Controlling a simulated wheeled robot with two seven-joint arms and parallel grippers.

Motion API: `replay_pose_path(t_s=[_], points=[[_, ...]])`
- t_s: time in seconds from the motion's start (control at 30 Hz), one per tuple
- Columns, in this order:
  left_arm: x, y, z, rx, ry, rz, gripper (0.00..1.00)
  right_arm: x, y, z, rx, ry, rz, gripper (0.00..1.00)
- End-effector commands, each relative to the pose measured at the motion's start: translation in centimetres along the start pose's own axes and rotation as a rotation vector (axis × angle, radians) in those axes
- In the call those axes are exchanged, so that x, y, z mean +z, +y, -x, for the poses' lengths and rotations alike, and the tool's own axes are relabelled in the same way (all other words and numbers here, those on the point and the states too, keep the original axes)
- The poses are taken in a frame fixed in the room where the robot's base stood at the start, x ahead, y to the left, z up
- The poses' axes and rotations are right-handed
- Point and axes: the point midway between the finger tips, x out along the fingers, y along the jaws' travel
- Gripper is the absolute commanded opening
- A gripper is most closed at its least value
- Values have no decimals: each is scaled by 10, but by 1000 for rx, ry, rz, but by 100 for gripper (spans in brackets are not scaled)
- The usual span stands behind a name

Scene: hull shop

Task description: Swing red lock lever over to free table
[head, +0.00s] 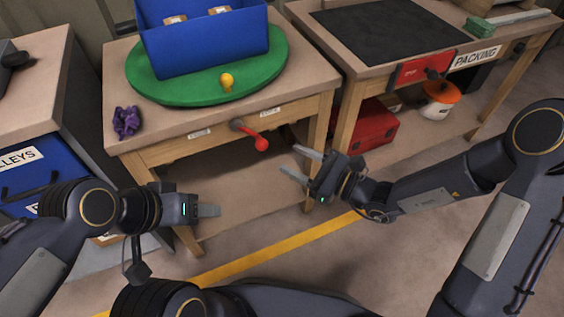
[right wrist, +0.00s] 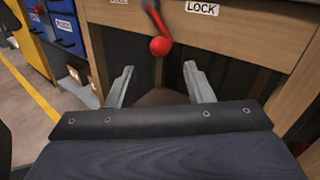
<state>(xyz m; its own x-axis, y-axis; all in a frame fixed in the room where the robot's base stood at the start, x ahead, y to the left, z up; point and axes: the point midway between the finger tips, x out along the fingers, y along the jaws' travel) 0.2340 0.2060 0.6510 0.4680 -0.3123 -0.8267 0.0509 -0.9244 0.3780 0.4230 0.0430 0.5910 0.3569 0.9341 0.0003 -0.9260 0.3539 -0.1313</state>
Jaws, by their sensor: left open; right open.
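The red lock lever (head: 251,134) is on the front edge of the middle wooden table, with a red ball at its lower end. In the head view it slants down to the right from its dark pivot. The green round turntable (head: 140,82) lies on that table and carries a blue bin (head: 205,48). My right gripper (head: 291,164) is open and empty, below and right of the red ball. In the right wrist view the lever's red ball (right wrist: 160,46) is beyond the open fingers (right wrist: 160,85), apart from them. My left gripper (head: 207,210) is low at the left, away from the lever.
A yellow knob (head: 227,81) stands on the turntable's front rim. Purple crumpled material (head: 126,122) lies at the table's left corner. A packing bench (head: 340,60) stands at right, with a red box (head: 372,125) beneath. A LOCK label (right wrist: 202,8) is right of the lever.

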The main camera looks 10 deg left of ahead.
Motion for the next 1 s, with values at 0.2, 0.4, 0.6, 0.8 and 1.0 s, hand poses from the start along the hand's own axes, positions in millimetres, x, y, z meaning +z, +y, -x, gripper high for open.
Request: replay_pose_path(t_s=[0.2, 0.4, 0.6, 0.8, 1.0], points=[[4, -4, -7, 0, 1, 0, 51, -1, 1, -30, 2, -3, -1, 47], [7, -7, -14, 0, 1, 0, 51, -1, 1, -61, 2, -1, 0, 47], [8, -8, -16, 0, 1, 0, 51, 1, 0, -75, 0, 0, 0, 47], [8, -8, -16, 0, 0, 0, 51, 1, 0, -76, 0, 0, -1, 47], [8, -8, -16, 0, 0, 0, 51, 1, 0, -76, 0, 0, -1, 29]])
